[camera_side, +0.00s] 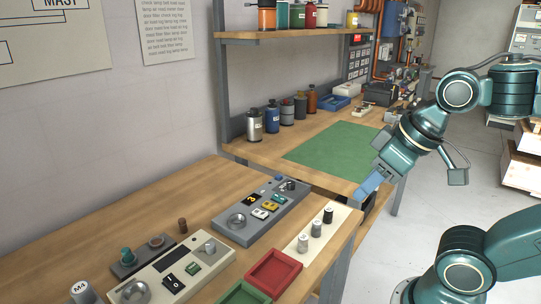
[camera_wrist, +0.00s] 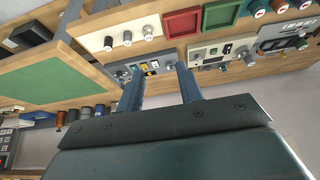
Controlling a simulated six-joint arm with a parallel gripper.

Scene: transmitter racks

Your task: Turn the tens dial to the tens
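A grey panel (camera_side: 262,214) lies on the wooden bench with a round dial (camera_side: 237,220) at its near end and another knob (camera_side: 288,185) at its far end. Small black, white and yellow number tiles sit between them. A cream panel (camera_side: 172,272) nearer the camera also has a large dial (camera_side: 135,291) and a grey knob (camera_side: 207,247). I cannot tell which one is the tens dial; the markings are too small. My gripper (camera_side: 368,188) is in the air right of the bench, apart from both panels. In the wrist view its two blue fingers (camera_wrist: 159,69) are spread and empty.
Red (camera_side: 273,271) and green (camera_side: 243,293) trays lie along the front edge. Several cylinders stand on a cream strip (camera_side: 316,239) between the grey panel and my gripper. A green mat (camera_side: 340,146) lies on the back bench, with bottles (camera_side: 271,117) behind it.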

